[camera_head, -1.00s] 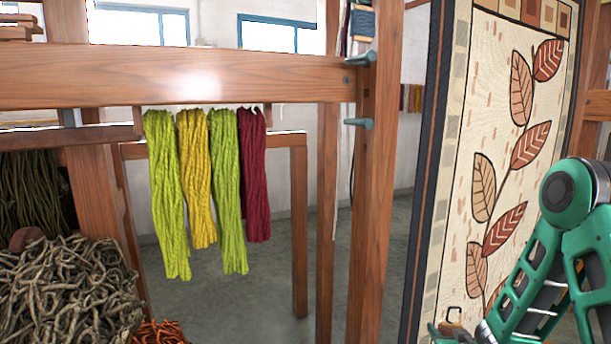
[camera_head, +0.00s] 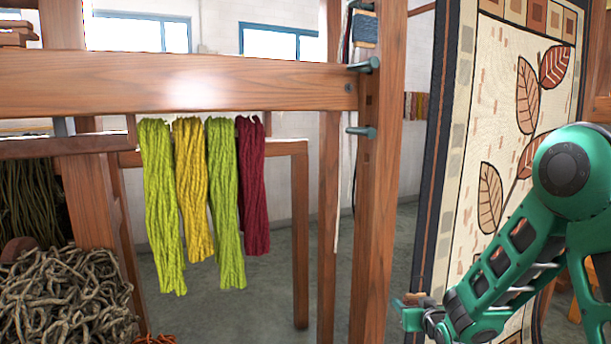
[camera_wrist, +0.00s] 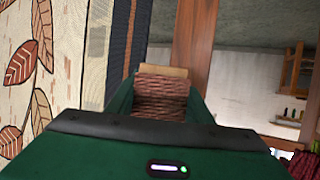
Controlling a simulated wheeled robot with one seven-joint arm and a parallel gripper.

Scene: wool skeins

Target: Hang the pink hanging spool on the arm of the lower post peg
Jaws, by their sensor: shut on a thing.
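The lower post peg (camera_head: 362,132) is a grey-green peg sticking out of the wooden post, below a similar upper peg (camera_head: 365,66). Nothing hangs on the lower peg. My gripper (camera_head: 412,314) is low and to the right of the post, below the lower peg's height. In the wrist view my gripper (camera_wrist: 160,112) is shut on the spool (camera_wrist: 162,96), which shows dull reddish-pink wound yarn and a pale wooden end. Only a small brownish part of the spool (camera_head: 413,298) shows in the head view. Its hanging loop or hook cannot be made out.
A wooden beam (camera_head: 180,80) crosses to the post (camera_head: 377,220), with several green, yellow and dark red skeins (camera_head: 192,190) below it. A leaf-patterned hanging (camera_head: 470,130) stands behind my arm. Tangled brown yarn (camera_head: 70,295) lies at lower left.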

